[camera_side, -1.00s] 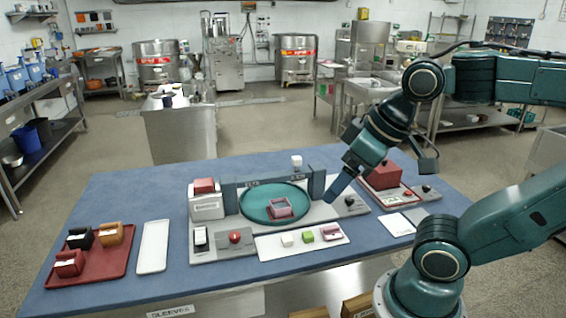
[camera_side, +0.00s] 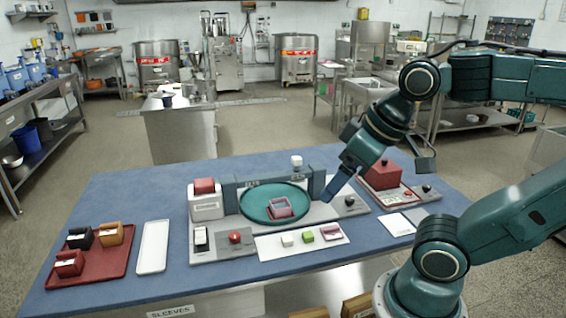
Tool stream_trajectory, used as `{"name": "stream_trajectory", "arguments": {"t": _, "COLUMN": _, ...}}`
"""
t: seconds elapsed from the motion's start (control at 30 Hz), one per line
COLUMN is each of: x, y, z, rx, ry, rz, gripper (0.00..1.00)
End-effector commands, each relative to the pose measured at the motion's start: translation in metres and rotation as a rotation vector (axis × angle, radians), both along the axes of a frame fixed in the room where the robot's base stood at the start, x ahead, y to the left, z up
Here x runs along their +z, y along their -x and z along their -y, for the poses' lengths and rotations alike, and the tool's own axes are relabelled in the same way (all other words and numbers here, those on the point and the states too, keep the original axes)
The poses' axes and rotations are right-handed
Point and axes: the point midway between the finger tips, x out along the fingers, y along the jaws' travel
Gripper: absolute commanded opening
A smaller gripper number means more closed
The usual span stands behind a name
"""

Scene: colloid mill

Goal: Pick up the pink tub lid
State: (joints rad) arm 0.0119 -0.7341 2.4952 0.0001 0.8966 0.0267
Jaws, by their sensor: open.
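The pink tub lid looks to be the small pink block (camera_side: 331,232) at the right end of a white strip on the blue table. A pink open-topped tub (camera_side: 280,209) sits on the round teal plate (camera_side: 258,192) behind the strip. My gripper (camera_side: 329,194) is open and points down to the left, just right of the teal plate, behind and above the lid and apart from it. Its fingers are small and seen edge-on, with nothing visible between them.
The white strip (camera_side: 268,252) also holds a white and a green (camera_side: 308,237) piece. A red button (camera_side: 235,237) stands to its left. A dark red box (camera_side: 384,176) stands right of the gripper.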

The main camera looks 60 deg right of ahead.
Motion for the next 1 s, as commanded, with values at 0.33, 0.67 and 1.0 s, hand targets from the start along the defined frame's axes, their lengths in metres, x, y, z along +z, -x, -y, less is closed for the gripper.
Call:
{"name": "stream_trajectory", "arguments": {"t": 0.33, "x": -0.013, "y": -0.031, "z": 0.029, "rx": -0.392, "ry": -0.128, "rz": -0.082, "gripper": 0.78}}
{"name": "stream_trajectory", "arguments": {"t": 0.67, "x": -0.044, "y": -0.065, "z": 0.083, "rx": -0.964, "ry": -0.293, "rz": -0.165, "gripper": 0.78}}
{"name": "stream_trajectory", "arguments": {"t": 1.0, "x": -0.091, "y": -0.081, "z": 0.149, "rx": -1.567, "ry": -0.438, "rz": -0.216, "gripper": 0.78}}
